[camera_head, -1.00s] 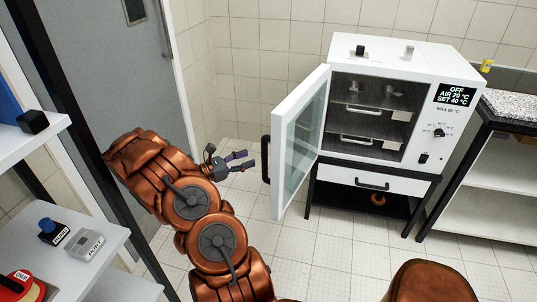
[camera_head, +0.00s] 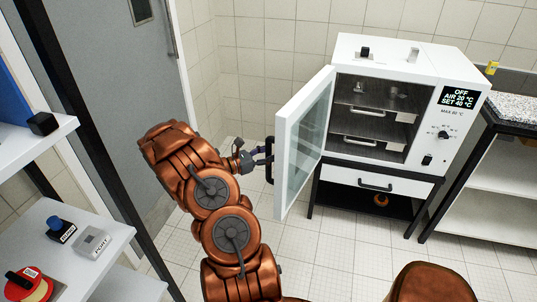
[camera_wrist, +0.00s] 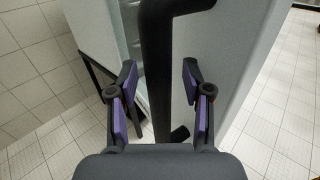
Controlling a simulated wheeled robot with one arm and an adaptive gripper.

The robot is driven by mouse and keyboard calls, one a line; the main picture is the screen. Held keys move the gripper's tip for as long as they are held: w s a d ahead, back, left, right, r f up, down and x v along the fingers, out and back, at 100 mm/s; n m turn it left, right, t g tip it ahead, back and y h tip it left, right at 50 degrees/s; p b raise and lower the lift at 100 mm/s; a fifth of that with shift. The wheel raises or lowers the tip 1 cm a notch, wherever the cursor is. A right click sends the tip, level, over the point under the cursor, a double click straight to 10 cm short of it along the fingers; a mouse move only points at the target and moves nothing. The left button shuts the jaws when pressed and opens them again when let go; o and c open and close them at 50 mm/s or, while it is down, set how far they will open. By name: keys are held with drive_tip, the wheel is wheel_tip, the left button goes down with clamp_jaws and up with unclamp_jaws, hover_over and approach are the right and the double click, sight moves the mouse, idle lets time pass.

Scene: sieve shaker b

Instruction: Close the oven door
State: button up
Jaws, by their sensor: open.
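The white oven (camera_head: 405,65) stands on a black-framed stand. Its door (camera_head: 303,140), a white frame with a glass pane, is swung wide open to the left. The black door handle (camera_head: 270,160) is on the outer face near the free edge. My gripper (camera_head: 262,157) is at the handle, coming from the left. In the wrist view, my open gripper (camera_wrist: 158,85) has its two purple-padded fingers on either side of the black handle bar (camera_wrist: 157,70), with gaps showing beside it. Whether a finger touches the bar cannot be told.
A drawer (camera_head: 375,182) sits below the oven. A counter with a speckled top (camera_head: 515,108) stands to the right. Shelves with small items (camera_head: 60,230) are at the left. Tiled floor (camera_head: 310,235) is clear in front of the stand.

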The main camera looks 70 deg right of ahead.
clamp_jaws()
drive_tip(key=shift+a, duration=0.1)
idle(0.6)
